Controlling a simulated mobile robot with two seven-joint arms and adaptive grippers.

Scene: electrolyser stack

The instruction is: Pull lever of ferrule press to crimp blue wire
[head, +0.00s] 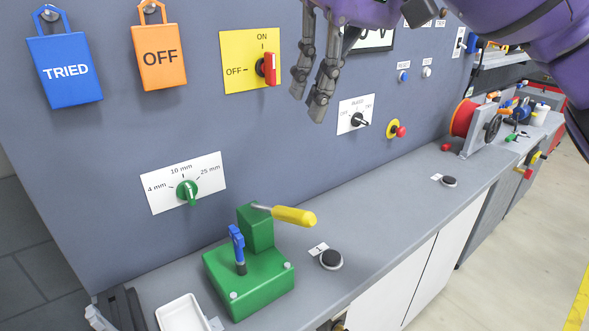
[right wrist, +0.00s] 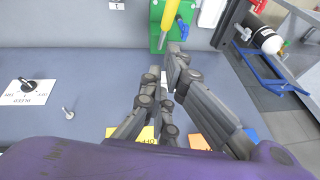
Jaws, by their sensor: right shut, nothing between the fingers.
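The ferrule press (head: 250,280) is a green block on the bench at the lower middle of the head view. Its lever (head: 294,215) has a yellow handle pointing right and slightly down from the upright post. A blue upright piece (head: 237,245), perhaps the blue wire, stands in the press with a dark collar at its foot. My right gripper (head: 308,103) is shut and empty, in front of the wall panel, above and apart from the press. In the right wrist view the yellow lever (right wrist: 170,14) and green press (right wrist: 183,22) show beyond the fingers. My left gripper is out of view.
A green rotary dial (head: 187,192) and a red ON/OFF switch (head: 268,68) are on the panel. A black round button (head: 331,259) sits right of the press, and a white tray (head: 180,314) stands at its left. The bench farther right is mostly clear up to a red spool (head: 463,118).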

